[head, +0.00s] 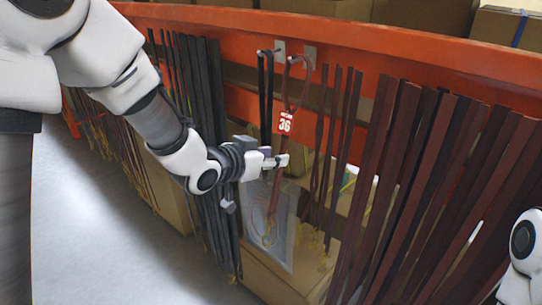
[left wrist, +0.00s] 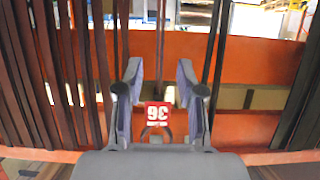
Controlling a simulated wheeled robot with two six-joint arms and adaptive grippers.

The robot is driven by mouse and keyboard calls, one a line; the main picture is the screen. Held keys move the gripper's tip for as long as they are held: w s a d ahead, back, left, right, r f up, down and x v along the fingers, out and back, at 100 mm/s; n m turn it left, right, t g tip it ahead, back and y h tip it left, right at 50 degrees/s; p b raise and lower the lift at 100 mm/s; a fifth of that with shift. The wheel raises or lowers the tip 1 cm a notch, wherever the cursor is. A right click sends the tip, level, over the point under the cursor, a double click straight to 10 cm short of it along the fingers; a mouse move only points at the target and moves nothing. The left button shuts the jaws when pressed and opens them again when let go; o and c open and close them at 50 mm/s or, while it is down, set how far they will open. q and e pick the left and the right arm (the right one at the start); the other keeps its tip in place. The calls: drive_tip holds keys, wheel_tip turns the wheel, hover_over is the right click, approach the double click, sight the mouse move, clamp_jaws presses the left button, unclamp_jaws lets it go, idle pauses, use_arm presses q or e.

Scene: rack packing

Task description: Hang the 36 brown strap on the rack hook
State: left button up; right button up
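The brown strap (head: 273,195) has a red tag (head: 285,122) with a white 36. Its upper loop reaches the rack hook (head: 298,60) on the orange beam, and its lower end hangs down in front of a clear bag. My left gripper (head: 284,160) is just below the tag, beside the strap. In the left wrist view the fingers of my left gripper (left wrist: 160,82) stand apart, and the tag (left wrist: 157,115) shows upside down between them. Whether the loop sits fully over the hook is too small to tell. My right gripper is out of view.
A black strap (head: 265,95) hangs on the hook just left. Dense dark straps (head: 215,150) hang at the left and brown straps (head: 430,190) at the right. Cardboard boxes (head: 290,275) stand below the orange beam (head: 400,50). The floor (head: 100,240) at the left is clear.

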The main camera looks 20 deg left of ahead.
use_arm(q)
drive_tip(key=v, duration=0.8)
drive_tip(key=s+f+g+y+b, duration=0.1)
drive_tip(key=s+f+g+b, duration=0.15)
drive_tip(key=f, duration=1.25)
drive_tip(key=s+f+g+b, duration=0.2)
drive_tip(key=s+f+g, duration=0.2)
drive_tip(key=f, duration=1.1)
drive_tip(key=s+a+f+n+g+y+b, duration=0.1)
drive_tip(key=s+f+n+g, duration=0.1)
drive_tip(key=s+f, duration=0.7)
drive_tip(key=s+a+f+n+g+y+b, duration=0.1)
drive_tip(key=s+f+g, duration=0.3)
drive_tip(key=s+f, duration=0.6)
drive_tip(key=shift+a+f+n+y+b, duration=0.4)
drive_tip(key=shift+f+n+y, duration=0.25)
drive_tip(key=shift+f, duration=0.35)
